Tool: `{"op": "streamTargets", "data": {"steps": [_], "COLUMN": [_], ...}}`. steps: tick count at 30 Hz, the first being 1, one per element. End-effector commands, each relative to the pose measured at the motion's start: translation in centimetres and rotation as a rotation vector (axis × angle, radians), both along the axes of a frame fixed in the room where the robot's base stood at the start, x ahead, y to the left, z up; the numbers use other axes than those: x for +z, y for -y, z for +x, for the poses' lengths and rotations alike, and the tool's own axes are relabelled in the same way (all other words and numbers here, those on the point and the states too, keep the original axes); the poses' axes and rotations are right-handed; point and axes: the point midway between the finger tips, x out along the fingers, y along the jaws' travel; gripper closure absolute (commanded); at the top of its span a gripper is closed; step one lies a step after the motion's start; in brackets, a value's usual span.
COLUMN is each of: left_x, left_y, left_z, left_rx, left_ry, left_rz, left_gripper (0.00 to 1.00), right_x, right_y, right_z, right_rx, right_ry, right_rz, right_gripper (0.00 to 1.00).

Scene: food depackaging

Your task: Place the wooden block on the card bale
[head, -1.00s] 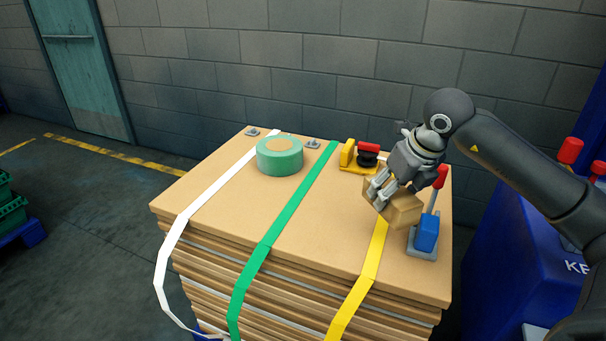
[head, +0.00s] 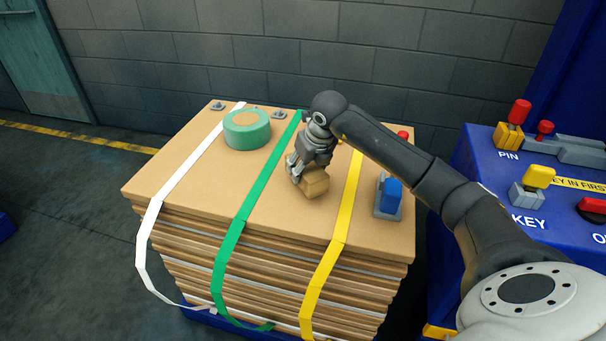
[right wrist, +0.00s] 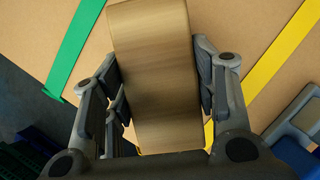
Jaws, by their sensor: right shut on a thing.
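The wooden block (head: 315,184) is held in my right gripper (head: 301,172), which is shut on it. The block is over the top of the card bale (head: 283,213), between the green strap (head: 259,193) and the yellow strap (head: 345,207). In the right wrist view the block (right wrist: 153,70) fills the middle, with a finger on each side. I cannot tell whether the block touches the card. My left gripper is in neither view.
A green tape roll (head: 246,130) lies at the back left of the bale, by the white strap (head: 176,179). A blue and grey device (head: 389,197) sits near the right edge. A blue console (head: 500,183) with several handles stands to the right.

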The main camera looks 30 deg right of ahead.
Motion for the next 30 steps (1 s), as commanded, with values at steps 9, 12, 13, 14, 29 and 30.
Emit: {"op": "streamTargets", "data": {"steps": [9, 12, 13, 14, 29, 30], "left_x": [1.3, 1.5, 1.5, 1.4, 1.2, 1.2], "left_y": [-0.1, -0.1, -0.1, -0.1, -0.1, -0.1], "left_z": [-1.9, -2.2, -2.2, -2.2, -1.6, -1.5], "left_rx": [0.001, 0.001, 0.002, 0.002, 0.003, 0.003], "left_ry": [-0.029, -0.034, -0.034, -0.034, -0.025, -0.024], "left_rz": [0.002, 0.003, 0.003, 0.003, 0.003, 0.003], "left_gripper": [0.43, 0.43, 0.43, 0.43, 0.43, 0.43], "right_x": [-3.1, -4.0, -4.1, -4.2, -4.5, -4.5], "right_y": [-0.4, -0.4, -0.4, -0.4, -0.4, -0.4], "right_z": [0.9, 1.0, 1.0, 1.0, 1.0, 1.0], "right_rx": [-0.001, 0.000, 0.000, 0.000, 0.000, 0.000], "right_ry": [-0.003, 0.000, 0.000, 0.001, 0.000, 0.000], "right_rz": [0.001, 0.001, 0.000, 0.000, 0.000, 0.000], "right_gripper": [0.76, 0.76, 0.76, 0.76, 0.25, 0.25]}}
